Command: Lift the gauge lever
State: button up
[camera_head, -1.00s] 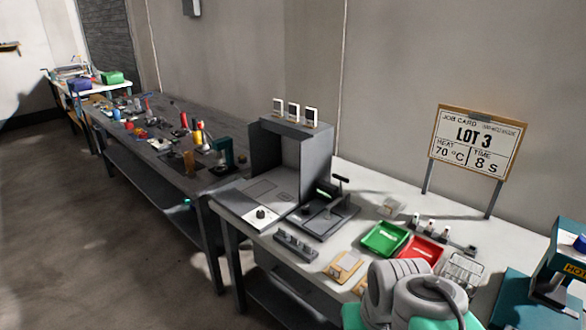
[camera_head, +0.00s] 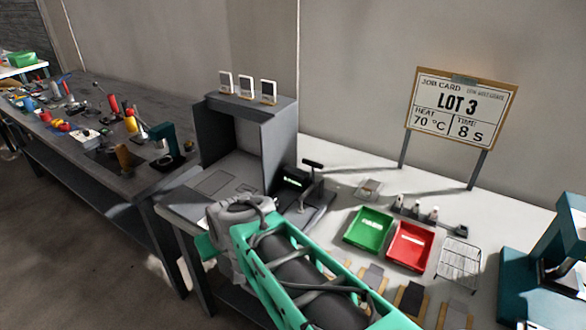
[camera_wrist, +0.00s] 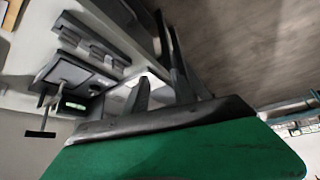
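The gauge (camera_head: 294,181) is a small dark device with a lit green display on a dark base, right of the grey open-fronted box. Its lever (camera_head: 312,166) has a black T-shaped handle that stands up beside the display. In the wrist view the gauge (camera_wrist: 74,104) and its lever handle (camera_wrist: 41,124) show sideways at the left. My gripper (camera_wrist: 158,66) appears open, with its dark fingers apart and nothing seen between them. It is away from the lever. In the head view my arm hides the gripper's fingers.
The grey box (camera_head: 280,140) stands close left of the gauge. A job card (camera_head: 460,110) stands at the back. Bare white bench shows behind the gauge.

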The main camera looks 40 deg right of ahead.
jog(key=w+d+f+m+t+h+b, duration=0.1)
jog(key=w+d+f+t+h+b, duration=0.25)
jog(key=d, duration=0.55)
jog(key=m+t+h+b, duration=0.3)
jog(key=m+h+b, duration=0.2)
jog(key=h+b, duration=0.15)
send_near(313, 171)
jog(key=w, duration=0.1)
jog(key=shift+h, duration=0.4)
jog(key=x, duration=0.6)
jog(key=p+x, duration=0.1)
jog(key=x, duration=0.5)
jog(key=shift+s+d+f, duration=0.1)
jog(key=shift+s+f, duration=0.05)
jog(key=shift+f, duration=0.05)
jog(key=shift+w+d, duration=0.25)
jog(key=shift+w, duration=0.05)
grip_shut()
